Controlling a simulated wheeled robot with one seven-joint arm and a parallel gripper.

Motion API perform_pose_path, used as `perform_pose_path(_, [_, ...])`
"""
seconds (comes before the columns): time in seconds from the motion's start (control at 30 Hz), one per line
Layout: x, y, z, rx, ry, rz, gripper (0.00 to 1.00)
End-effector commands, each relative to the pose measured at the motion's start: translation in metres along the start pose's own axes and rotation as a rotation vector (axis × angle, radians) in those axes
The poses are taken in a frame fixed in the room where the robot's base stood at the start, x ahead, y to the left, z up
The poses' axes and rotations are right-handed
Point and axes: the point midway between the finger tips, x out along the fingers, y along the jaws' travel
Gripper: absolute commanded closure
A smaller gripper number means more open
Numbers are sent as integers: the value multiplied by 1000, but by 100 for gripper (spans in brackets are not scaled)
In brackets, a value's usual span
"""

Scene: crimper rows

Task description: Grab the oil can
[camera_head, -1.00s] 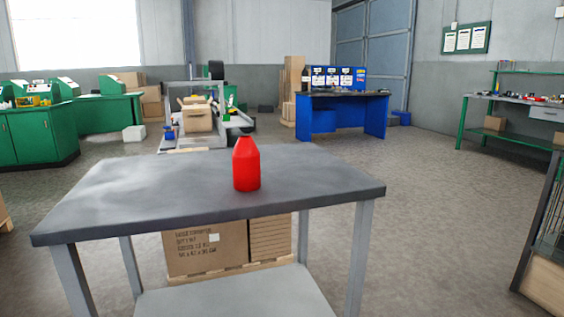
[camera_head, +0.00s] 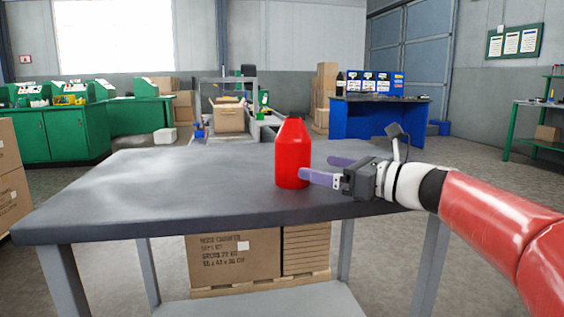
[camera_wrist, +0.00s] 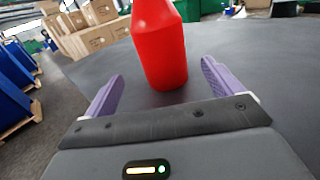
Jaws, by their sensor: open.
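The oil can is a plain red bottle (camera_head: 293,155) with a tapered top, standing upright on the grey table (camera_head: 130,193). My gripper (camera_head: 315,167) reaches in from the right at the can's right side, its purple fingers apart and pointing at the can. In the wrist view the red can (camera_wrist: 160,48) stands ahead of and between the two open fingers (camera_wrist: 160,82). Its top is cut off by the frame there. A gap shows between the can and each finger, and nothing is held.
The rest of the tabletop is clear. Cardboard boxes (camera_head: 235,258) sit beneath the table. Green workbenches (camera_head: 62,135) stand at the back left, and a blue bench (camera_head: 375,122) stands behind on the right.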

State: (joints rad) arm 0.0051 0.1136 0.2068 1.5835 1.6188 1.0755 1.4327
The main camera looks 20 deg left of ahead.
Motion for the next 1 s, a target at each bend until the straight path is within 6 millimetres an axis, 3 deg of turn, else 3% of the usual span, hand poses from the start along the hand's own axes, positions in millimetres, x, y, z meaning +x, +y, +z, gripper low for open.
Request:
perform_pose_path(0.17, [5, -1, 1, -2, 1, -2, 8])
perform_pose_path(0.7, [72, -3, 11, -4, 3, -1, 8])
perform_pose_path(1.0, [77, -3, 11, -5, 3, -4, 8])
